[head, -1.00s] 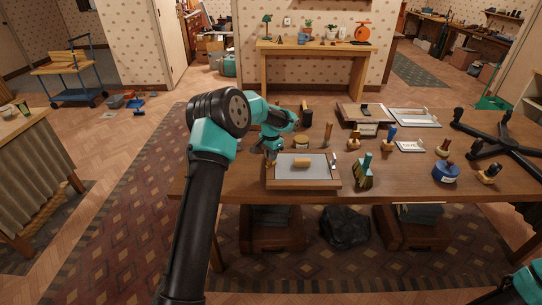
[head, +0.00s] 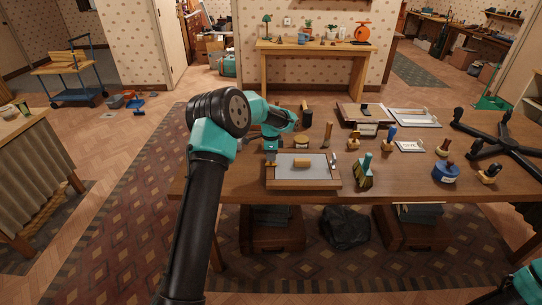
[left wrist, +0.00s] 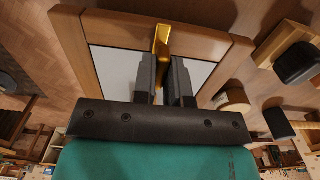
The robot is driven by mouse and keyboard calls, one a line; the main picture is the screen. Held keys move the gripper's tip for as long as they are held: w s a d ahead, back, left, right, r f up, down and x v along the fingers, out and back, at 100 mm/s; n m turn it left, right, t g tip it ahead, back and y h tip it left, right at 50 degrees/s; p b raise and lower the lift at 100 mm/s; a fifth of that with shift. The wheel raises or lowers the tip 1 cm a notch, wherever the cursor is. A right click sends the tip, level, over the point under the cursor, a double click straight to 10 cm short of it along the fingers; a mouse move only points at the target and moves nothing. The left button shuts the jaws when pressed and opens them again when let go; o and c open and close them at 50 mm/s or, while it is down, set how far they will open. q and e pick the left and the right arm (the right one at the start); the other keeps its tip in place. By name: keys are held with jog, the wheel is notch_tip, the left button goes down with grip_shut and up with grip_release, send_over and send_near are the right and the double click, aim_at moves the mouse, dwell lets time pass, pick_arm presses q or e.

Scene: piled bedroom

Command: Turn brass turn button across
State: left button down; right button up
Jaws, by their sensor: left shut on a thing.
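The brass turn button (left wrist: 161,40) sits on the wooden rail of a frame in the left wrist view, its long side running across the rail. The wooden frame (head: 304,185) with a pale grey panel (head: 318,171) lies flat on the table. My left gripper (head: 271,162) is at the frame's left rail in the head view. Its two dark fingers (left wrist: 168,75) are shut on the brass button, one on each side, and hide its near end. My right gripper is out of view.
A black legged stand (head: 500,140) is at the right.

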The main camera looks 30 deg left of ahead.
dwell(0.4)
pick_arm(q)
jog(key=c, duration=1.2)
grip_release()
jog(key=shift+o, duration=0.2)
jog(key=shift+r, duration=0.1)
notch_tip(320, 180, up, 17)
jog(key=shift+r, duration=0.15)
